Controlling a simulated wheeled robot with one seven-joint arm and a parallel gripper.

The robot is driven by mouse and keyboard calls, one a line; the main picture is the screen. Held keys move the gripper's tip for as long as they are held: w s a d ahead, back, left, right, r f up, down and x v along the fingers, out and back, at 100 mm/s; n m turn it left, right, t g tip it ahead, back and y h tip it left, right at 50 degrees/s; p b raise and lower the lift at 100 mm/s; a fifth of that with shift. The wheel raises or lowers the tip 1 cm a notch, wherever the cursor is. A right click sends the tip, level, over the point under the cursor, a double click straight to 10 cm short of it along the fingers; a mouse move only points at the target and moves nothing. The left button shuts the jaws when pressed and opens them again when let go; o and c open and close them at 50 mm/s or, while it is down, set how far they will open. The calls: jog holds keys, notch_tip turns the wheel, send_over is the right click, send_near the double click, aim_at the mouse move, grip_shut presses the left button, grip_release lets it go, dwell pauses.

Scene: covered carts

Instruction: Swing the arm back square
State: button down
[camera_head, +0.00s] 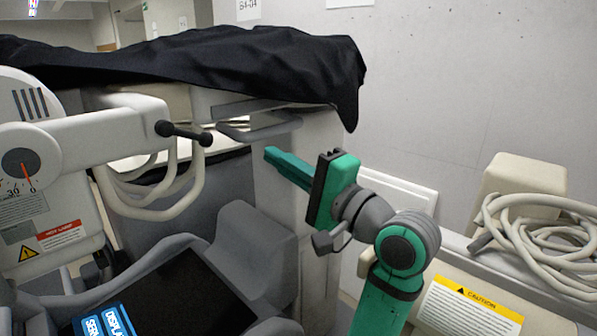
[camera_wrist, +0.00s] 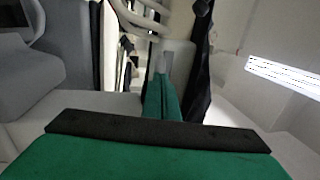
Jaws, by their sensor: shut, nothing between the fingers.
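The white swing arm (camera_head: 100,132) of the cart is at the left in the head view. It reaches right from a round joint and carries a black bar handle (camera_head: 184,133) with ball ends. A dark dial (camera_head: 22,168) with a red pointer sits on the joint; the pointer lies close to the 0 mark. My gripper (camera_head: 268,153) is green, shut and empty, to the right of the handle and slightly lower, with a gap between them. In the wrist view its shut fingers (camera_wrist: 162,82) point away from the camera.
Black cloth (camera_head: 200,58) drapes over the cart above the arm. Pale hoses (camera_head: 165,205) hang in loops under it. A dark screen (camera_head: 165,290) in a grey housing is below. Coiled hose (camera_head: 535,235) and a caution-labelled cover (camera_head: 470,305) are at right, before a bare wall.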

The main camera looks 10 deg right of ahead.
aim_at(250, 141)
jog(key=shift+x, duration=2.4)
